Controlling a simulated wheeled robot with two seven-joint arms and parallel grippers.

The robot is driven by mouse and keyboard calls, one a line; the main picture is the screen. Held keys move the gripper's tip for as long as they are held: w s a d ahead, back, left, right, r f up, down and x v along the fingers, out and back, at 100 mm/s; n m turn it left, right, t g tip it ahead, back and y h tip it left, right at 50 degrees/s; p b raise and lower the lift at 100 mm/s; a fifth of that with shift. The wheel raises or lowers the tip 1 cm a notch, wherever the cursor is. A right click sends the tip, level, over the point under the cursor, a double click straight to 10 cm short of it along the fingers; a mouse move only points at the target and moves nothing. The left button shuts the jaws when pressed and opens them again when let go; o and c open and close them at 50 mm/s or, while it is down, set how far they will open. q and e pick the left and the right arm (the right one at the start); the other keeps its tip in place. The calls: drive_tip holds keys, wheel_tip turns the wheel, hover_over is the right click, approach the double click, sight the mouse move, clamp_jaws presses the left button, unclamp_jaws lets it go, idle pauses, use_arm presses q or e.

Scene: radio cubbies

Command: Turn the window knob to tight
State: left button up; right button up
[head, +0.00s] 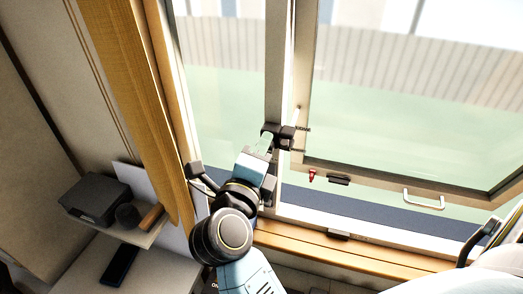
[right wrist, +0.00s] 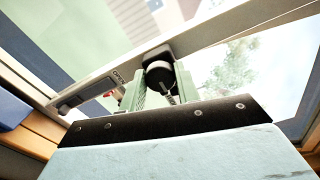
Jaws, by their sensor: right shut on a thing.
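The window knob (right wrist: 159,76) is a round black knob on the window's metal frame, in the middle of the right wrist view. The pale green fingers of my right gripper (right wrist: 157,92) are shut on it, one on each side. A label reading OPEN (right wrist: 120,76) is on the frame left of the knob. In the head view my right gripper (head: 265,143) reaches up to the dark fitting (head: 284,136) on the upright frame, and hides part of it. I cannot read the knob's setting. My left gripper is not in view.
A tilted window sash (head: 400,178) with a white handle (head: 424,200) is right of my arm. A small red part (head: 312,176) is near its lower left corner. A wooden post (head: 130,90) and a shelf with a black box (head: 95,199) are at left.

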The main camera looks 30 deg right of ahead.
drive_tip(key=o, duration=1)
